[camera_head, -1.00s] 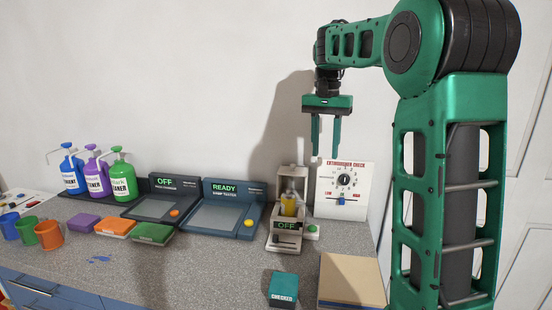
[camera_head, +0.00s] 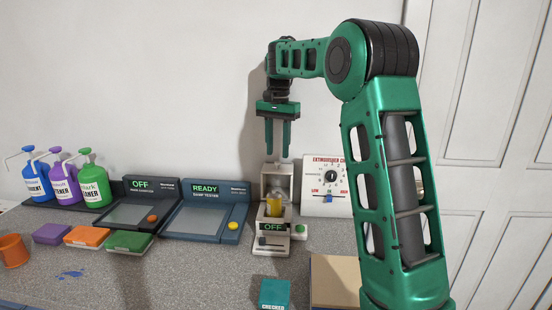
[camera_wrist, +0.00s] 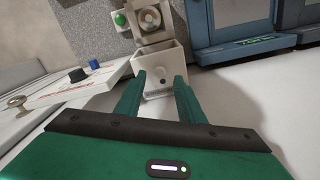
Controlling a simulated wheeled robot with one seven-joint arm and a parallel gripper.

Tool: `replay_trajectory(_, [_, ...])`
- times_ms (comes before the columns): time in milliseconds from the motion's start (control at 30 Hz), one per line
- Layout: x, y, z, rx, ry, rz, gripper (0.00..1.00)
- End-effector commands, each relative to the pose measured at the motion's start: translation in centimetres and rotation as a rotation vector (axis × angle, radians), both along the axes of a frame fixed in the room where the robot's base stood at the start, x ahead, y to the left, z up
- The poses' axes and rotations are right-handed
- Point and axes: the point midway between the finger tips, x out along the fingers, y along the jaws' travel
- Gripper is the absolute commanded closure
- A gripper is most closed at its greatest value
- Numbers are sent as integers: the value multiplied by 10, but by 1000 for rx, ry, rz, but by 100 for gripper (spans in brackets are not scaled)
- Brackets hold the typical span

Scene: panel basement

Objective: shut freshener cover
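The freshener (camera_head: 272,240) is a small beige-white device with a yellow item inside and an "OFF" display on its front. Its cover (camera_head: 277,177) stands raised at the back, so the yellow item is exposed. My gripper (camera_head: 277,151) hangs pointing down just above the raised cover, fingers apart with nothing between them. In the wrist view, the freshener's pale cover (camera_wrist: 163,68) shows just beyond the spread fingertips (camera_wrist: 160,80). The round top of the item inside (camera_wrist: 150,18) shows past it. I cannot tell whether a fingertip touches the cover.
A green button (camera_head: 300,232) sits right of the freshener. The extinguisher check panel (camera_head: 318,205) stands behind right, and the damp tester (camera_head: 205,218) is at left. A teal box (camera_head: 274,292) and tan box (camera_head: 335,278) lie in front. Pump bottles (camera_head: 62,180) stand far left.

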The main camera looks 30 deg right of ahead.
Motion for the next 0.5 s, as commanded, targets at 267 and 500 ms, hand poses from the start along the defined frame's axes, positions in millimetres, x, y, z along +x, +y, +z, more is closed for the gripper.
replay_trajectory(267, [0,1,-27,0,0,0,65])
replay_trajectory(500, [0,1,-31,0,-1,1,65])
